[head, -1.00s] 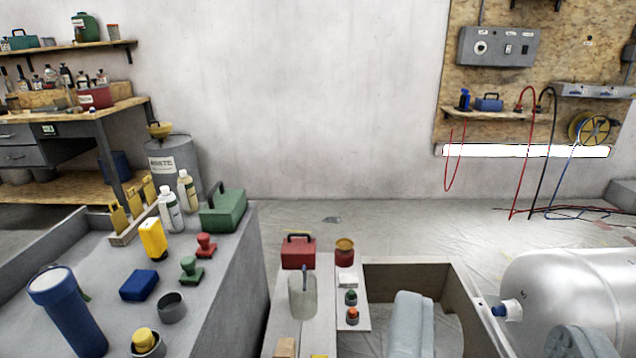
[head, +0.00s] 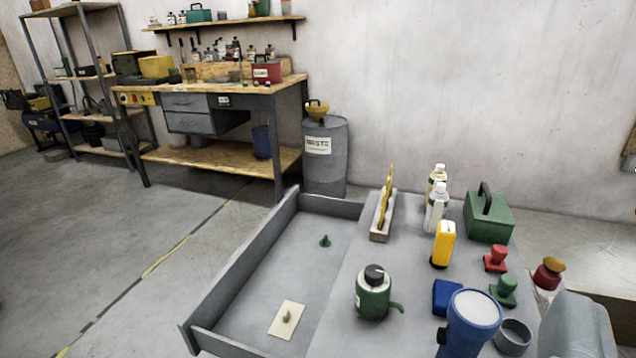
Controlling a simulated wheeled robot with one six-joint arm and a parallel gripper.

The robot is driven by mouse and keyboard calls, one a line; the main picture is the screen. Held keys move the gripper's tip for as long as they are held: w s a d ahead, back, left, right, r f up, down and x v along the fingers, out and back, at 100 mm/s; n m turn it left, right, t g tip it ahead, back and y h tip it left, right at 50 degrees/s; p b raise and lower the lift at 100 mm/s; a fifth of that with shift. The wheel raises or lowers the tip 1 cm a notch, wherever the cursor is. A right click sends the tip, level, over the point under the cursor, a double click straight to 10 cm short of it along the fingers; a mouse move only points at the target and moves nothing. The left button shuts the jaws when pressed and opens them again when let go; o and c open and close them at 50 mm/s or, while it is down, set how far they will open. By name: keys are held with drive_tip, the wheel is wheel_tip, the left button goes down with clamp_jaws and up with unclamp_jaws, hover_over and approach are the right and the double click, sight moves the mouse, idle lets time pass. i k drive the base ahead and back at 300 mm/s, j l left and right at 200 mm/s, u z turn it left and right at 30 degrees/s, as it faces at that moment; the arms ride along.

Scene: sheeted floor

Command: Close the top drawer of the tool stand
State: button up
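The tool stand's grey top (head: 400,225) is in the lower right of the head view. An open grey drawer (head: 245,265) sticks out from its left side, with its low walls showing. Inside lie a small green knobbed piece (head: 325,241) and a beige plate with a knob (head: 284,321). I cannot see a handle or how far the drawer runs under the top. My gripper's fingers are not in view. A rounded pale grey shape at the bottom right seems to be part of my arm.
On the stand top are a green can (head: 373,297), a blue flashlight (head: 468,325), white bottles (head: 436,210), a yellow block (head: 443,243) and a green box (head: 489,217). A waste drum (head: 325,160) and workbench (head: 210,95) stand behind. The floor left of the drawer is clear.

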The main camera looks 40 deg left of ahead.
sight(284, 260)
drive_tip(key=k+j, duration=0.1)
drive_tip(key=j, duration=1.3)
drive_tip(key=k+j, duration=0.15)
drive_tip(key=j, duration=0.55)
drive_tip(key=k+j, duration=0.1)
drive_tip(key=j, duration=0.55)
